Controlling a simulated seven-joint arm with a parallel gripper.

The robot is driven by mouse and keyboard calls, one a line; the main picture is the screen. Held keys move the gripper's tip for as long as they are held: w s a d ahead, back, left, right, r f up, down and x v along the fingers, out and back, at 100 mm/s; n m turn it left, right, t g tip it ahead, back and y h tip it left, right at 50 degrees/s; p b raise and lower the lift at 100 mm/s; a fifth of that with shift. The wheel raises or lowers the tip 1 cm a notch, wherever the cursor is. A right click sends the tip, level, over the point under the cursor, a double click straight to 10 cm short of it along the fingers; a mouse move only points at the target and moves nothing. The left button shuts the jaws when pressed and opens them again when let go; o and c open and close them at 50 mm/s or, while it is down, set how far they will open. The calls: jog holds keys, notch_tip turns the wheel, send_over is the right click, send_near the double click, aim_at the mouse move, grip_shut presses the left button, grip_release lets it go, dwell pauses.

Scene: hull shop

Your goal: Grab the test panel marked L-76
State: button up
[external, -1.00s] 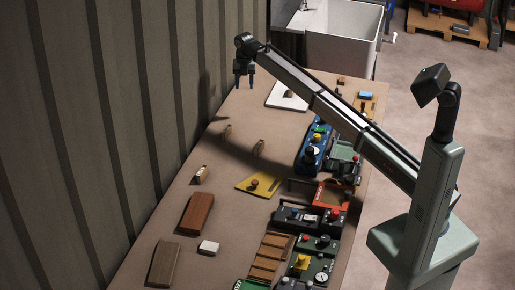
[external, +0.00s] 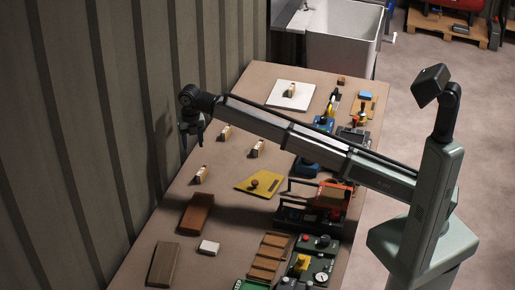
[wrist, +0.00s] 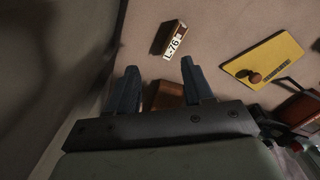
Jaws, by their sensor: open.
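The test panel marked L-76 (wrist: 168,39) is a small brown block with a white label, lying tilted in the wrist view, ahead of my gripper (wrist: 159,66). The label reads L-76. In the external view it appears to be the small block (external: 201,174) left of the yellow plate, though its label cannot be read there. My gripper (external: 191,143) is open and empty, raised above the table near the wall. The panel is apart from both fingers.
Two similar small blocks (external: 224,132) (external: 257,149) stand farther back. A yellow plate (external: 259,184) with a brown knob lies to the right. A brown wooden block (external: 195,213) is nearer. Control boxes (external: 318,245) line the right side. The ribbed wall (external: 100,120) bounds the left.

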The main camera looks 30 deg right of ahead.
aim_at(202, 169)
jog(key=f+m, duration=0.2)
jog(key=f, duration=0.2)
jog(key=s+d+f+m, duration=0.1)
jog(key=f+m, duration=0.2)
jog(key=f, duration=0.2)
jog(key=d+f+m, duration=0.1)
jog(key=f+m, duration=0.1)
jog(key=f, duration=0.3)
jog(key=shift+s+d+f, duration=0.15)
jog(key=shift+s, duration=0.15)
grip_shut()
dwell(0.7)
